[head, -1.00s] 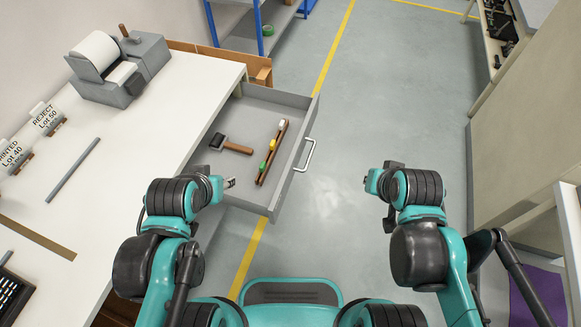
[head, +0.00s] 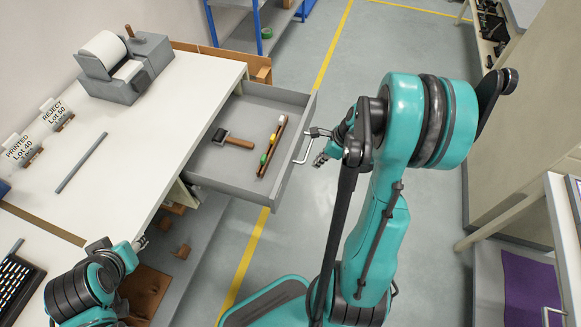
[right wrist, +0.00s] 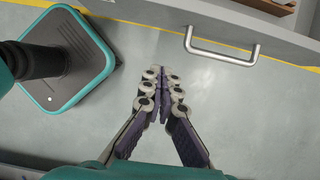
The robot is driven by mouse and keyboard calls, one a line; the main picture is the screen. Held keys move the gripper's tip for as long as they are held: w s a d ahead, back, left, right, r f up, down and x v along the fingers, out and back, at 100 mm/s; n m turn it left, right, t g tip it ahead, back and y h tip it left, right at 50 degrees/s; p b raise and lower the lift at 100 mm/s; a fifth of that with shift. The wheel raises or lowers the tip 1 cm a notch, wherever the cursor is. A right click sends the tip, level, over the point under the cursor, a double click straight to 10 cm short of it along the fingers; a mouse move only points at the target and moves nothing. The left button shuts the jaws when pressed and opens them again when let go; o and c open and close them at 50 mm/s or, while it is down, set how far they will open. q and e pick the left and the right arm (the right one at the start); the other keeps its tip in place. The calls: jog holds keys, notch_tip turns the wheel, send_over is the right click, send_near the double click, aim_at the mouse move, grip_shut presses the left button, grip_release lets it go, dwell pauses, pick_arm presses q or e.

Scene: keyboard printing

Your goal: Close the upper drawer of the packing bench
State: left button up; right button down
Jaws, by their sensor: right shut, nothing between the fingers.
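The upper drawer (head: 283,183) of the packing bench (head: 128,150) stands pulled out to the right, open. Its silver bar handle (head: 303,160) is on the front, and it also shows at the top of the right wrist view (right wrist: 220,57). My right gripper (head: 319,160) is just right of the handle, partly hidden by my arm. In the right wrist view it is shut and empty (right wrist: 163,74), with its tips short of the handle and apart from it. My left gripper (head: 140,243) is beside the bench's near edge; its jaws are too small to judge.
A brush (head: 233,140) and a narrow wooden holder (head: 271,147) lie in the drawer. A grey label printer (head: 125,68) stands on the bench. The grey floor (head: 345,75) right of the drawer is clear. A cabinet (head: 520,125) stands farther right.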

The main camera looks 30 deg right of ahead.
pick_arm(q)
notch_tip(320, 180, down, 5)
jog(key=b, duration=0.5)
jog(key=shift+f, duration=0.1)
pick_arm(e)
jog(key=w+a+f, duration=0.4)
jog(key=w+f, duration=0.1)
jog(key=f, duration=0.3)
jog(key=shift+w+a+f, duration=0.35)
jog(key=shift+w+a, duration=0.05)
